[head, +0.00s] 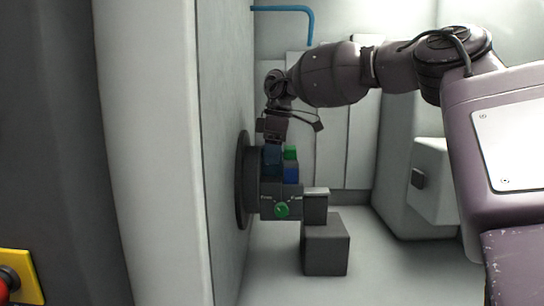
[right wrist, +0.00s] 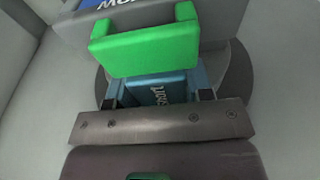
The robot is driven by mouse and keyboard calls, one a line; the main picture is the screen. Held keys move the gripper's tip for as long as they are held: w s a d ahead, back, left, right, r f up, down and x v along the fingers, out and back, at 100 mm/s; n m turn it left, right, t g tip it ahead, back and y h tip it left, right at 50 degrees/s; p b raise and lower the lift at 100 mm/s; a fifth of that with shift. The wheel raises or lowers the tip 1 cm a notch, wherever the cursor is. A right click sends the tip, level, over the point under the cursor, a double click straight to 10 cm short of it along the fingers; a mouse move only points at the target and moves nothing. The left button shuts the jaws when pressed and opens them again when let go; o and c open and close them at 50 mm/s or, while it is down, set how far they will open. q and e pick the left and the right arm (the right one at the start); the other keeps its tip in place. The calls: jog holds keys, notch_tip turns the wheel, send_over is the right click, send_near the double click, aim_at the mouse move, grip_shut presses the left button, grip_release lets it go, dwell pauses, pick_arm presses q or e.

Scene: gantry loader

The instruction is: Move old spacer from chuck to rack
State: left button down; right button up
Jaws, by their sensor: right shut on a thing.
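The dark round chuck (head: 243,185) is set on the grey upright wall in the head view, with a grey block-like body (head: 280,199) in front of it. My right gripper (head: 273,146) reaches down from above onto this assembly. In the right wrist view my right gripper (right wrist: 158,92) is shut on a dark blue block with white lettering (right wrist: 156,90), which looks like the old spacer. The block is still at the chuck; whether it is seated cannot be told. A bright green bracket-shaped piece (right wrist: 146,40) is just beyond it. My left gripper is not in view. I cannot identify a rack.
A green round knob (head: 281,209) is on the front of the assembly. A dark grey box (head: 325,245) stands below right, close to the chuck. A blue pipe (head: 290,9) runs at the top back. The pale floor right of the box is clear.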

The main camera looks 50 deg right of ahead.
jog(key=shift+r, duration=3)
jog(key=shift+r, duration=0.15)
